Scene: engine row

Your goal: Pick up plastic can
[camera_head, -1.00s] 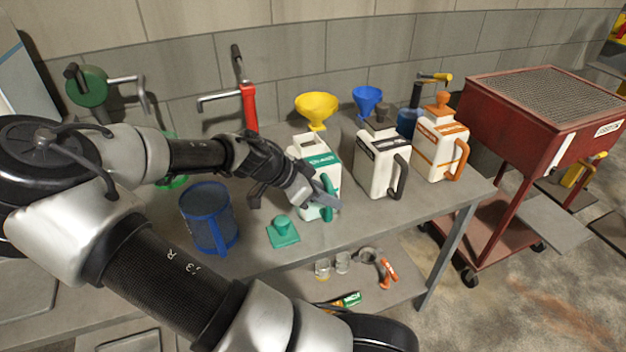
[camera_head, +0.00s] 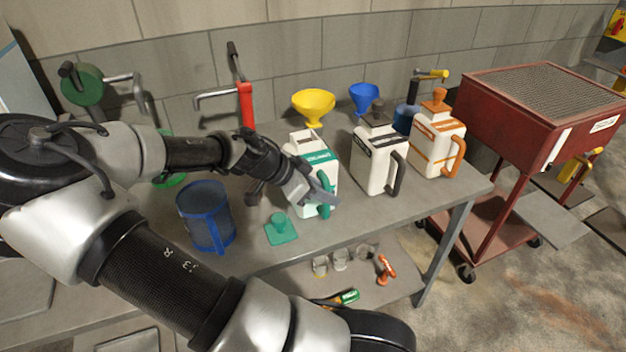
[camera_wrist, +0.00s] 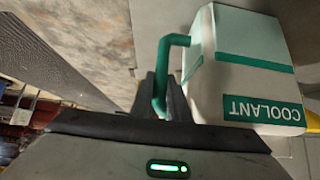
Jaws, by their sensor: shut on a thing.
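The white plastic can with green bands (camera_head: 318,160) stands on the grey workbench in the head view, its cap off. In the wrist view the can (camera_wrist: 245,60) shows the word COOLANT and a green handle (camera_wrist: 162,75). My gripper (camera_head: 325,195) is at the can's handle side, shut on the green handle. In the wrist view the fingers (camera_wrist: 160,98) lie around the handle. The handle's gripped part is partly hidden by the fingers. Whether the can's base touches the bench is hard to tell.
A green cap (camera_head: 281,228) and a blue mesh-like container (camera_head: 207,215) are on the bench to the left. A black-trimmed can (camera_head: 375,160) and an orange-trimmed can (camera_head: 436,140) stand to the right. A yellow funnel (camera_head: 313,103) is behind. A red cart (camera_head: 530,120) stands beyond the bench.

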